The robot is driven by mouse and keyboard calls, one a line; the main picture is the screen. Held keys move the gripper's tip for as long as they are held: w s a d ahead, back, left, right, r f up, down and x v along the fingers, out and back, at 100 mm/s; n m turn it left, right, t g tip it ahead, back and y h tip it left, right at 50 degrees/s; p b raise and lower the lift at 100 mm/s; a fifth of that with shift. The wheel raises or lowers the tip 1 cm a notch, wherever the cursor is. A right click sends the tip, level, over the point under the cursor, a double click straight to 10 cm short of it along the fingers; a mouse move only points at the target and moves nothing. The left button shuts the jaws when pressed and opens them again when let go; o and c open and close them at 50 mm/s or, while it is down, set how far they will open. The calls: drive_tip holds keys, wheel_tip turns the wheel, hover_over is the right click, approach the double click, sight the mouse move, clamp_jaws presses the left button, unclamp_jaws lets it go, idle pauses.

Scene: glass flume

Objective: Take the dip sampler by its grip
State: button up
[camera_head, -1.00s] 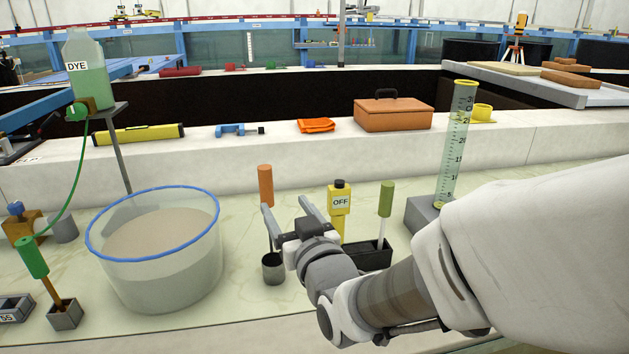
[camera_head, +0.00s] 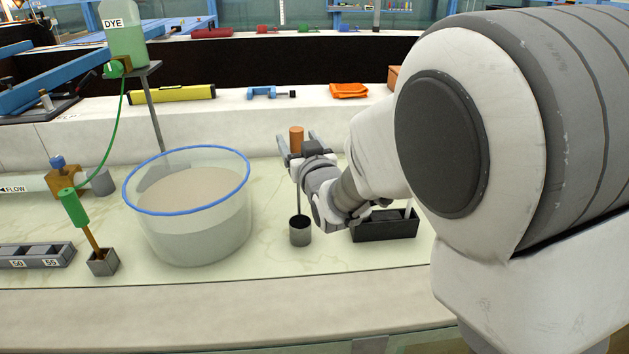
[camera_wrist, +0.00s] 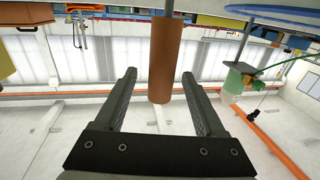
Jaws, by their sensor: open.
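The dip sampler has an orange-brown cylindrical grip (camera_head: 296,138) at the top, a thin rod, and a small dark metal cup (camera_head: 300,230) at the bottom. It stands upright on the pale bench, right of the round tub. My gripper (camera_head: 298,142) is open, with its fingers on either side of the grip. In the wrist view the grip (camera_wrist: 165,58) shows between the fingertips (camera_wrist: 159,75), nearer the right finger. Part of the rod is hidden behind my gripper.
A clear tub with a blue rim (camera_head: 187,213) stands close on the left. A black tray (camera_head: 385,226) lies right of the cup, partly behind my arm. A green-handled tool (camera_head: 76,208) and a dye bottle (camera_head: 123,35) stand further left. The bench's front is clear.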

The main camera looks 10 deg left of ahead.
drive_tip(key=shift+x, duration=1.9)
drive_tip(key=shift+a+f, duration=0.1)
drive_tip(key=shift+f, duration=0.05)
drive_tip(key=shift+c, duration=0.4)
clamp_jaws()
